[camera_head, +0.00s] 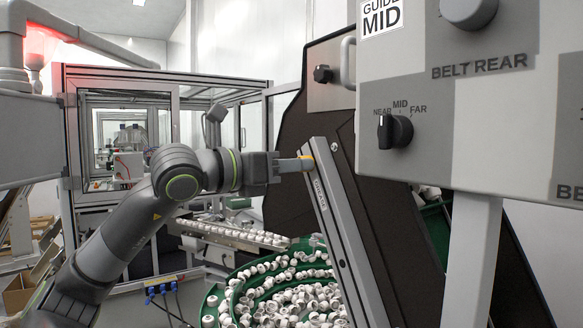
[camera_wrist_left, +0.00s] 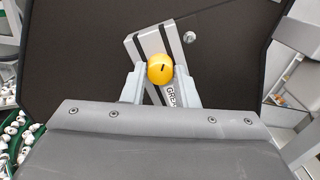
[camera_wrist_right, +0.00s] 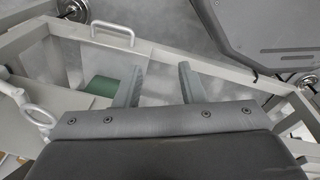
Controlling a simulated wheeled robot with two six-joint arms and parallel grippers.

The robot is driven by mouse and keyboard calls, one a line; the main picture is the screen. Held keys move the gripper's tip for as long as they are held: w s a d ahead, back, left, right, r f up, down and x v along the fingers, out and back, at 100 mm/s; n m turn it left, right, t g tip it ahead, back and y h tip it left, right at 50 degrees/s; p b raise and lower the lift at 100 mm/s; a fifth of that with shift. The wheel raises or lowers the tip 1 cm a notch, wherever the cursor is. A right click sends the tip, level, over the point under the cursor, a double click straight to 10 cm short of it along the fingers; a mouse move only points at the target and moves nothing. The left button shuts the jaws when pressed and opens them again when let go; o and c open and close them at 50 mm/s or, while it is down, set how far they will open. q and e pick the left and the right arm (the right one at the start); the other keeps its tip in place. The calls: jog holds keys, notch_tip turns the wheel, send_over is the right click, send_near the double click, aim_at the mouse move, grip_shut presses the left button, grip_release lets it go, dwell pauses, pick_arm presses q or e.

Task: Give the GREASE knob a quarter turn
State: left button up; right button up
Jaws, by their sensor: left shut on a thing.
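The GREASE knob (camera_wrist_left: 160,68) is yellow and round, with a short dark mark on its face that stands nearly upright in the left wrist view. It sits on a grey slotted post (camera_head: 345,235) that carries the GREASE label (camera_head: 320,193). My left gripper (camera_wrist_left: 159,76) is shut on the knob, one finger on each side. In the head view my left gripper (camera_head: 303,164) reaches the post's top from the left, and the fingers hide most of the knob. My right gripper (camera_wrist_right: 161,75) is open and empty in the right wrist view.
A grey panel (camera_head: 425,95) stands at the right with a black NEAR-MID-FAR knob (camera_head: 395,131) and a grey BELT REAR knob (camera_head: 468,10). A dark board (camera_head: 300,120) is behind the post. A green bowl of white caps (camera_head: 290,285) lies below. A metal handle (camera_wrist_right: 113,30) shows near my right gripper.

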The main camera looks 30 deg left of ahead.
pick_arm(q)
jog(key=m+b, duration=0.1)
jog(key=m, duration=1.5)
jog(key=shift+b, duration=0.35)
jog(key=shift+m, duration=0.4)
jog(key=o, duration=1)
jog(key=shift+a, duration=0.1)
